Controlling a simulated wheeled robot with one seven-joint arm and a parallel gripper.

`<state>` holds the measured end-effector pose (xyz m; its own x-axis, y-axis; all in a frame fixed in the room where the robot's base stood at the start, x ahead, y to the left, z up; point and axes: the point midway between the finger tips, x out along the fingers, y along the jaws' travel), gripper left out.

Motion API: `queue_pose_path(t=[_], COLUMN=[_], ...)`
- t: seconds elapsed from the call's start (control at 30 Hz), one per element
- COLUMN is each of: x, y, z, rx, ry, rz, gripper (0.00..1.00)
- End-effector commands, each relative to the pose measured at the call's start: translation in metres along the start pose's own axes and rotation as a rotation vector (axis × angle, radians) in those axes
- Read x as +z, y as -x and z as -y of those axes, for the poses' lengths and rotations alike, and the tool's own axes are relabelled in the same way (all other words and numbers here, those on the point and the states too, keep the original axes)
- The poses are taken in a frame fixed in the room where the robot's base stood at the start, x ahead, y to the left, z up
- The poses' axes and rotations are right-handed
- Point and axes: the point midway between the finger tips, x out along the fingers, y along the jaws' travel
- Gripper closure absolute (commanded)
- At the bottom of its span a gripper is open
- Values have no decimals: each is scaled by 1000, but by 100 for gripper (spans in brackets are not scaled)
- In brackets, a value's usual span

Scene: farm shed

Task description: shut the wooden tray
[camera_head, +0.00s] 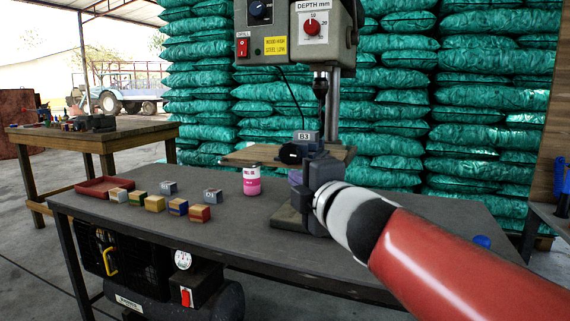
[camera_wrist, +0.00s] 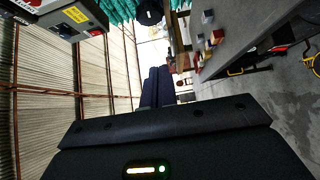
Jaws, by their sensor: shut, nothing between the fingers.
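The wooden tray (camera_head: 342,153) appears as a pale wooden slab at the drill press, below its chuck. Its left part shows beside my gripper (camera_head: 290,154); its middle is hidden behind my gripper and wrist. I cannot tell how far out it stands. My gripper is in front of it, fingers together and empty. In the wrist view, the two dark fingers (camera_wrist: 157,76) lie side by side and point past the bench. I cannot tell whether they touch the tray.
The drill press (camera_head: 297,35) rises above the grey bench (camera_head: 150,206). A pink-and-white can (camera_head: 251,181), several small blocks (camera_head: 154,203) and a red tray (camera_head: 104,187) stand on the bench. Green sacks (camera_head: 470,105) are stacked behind. A second table (camera_head: 150,132) stands at the left.

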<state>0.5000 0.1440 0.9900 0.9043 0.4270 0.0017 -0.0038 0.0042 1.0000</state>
Motion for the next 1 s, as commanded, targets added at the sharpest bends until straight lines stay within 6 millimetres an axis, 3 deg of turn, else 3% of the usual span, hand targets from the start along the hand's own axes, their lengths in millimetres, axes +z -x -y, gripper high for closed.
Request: queue_pose_path(t=[0.17,0.5,0.7,1.0], x=[1,1,23,30], y=[-26,-98,-117,-124], z=[3,3,0,1], rx=[-3,-3,-3,-1], ry=[-2,-5,-5,-6], rz=[2,2,5,4], gripper=[100,100,100,100])
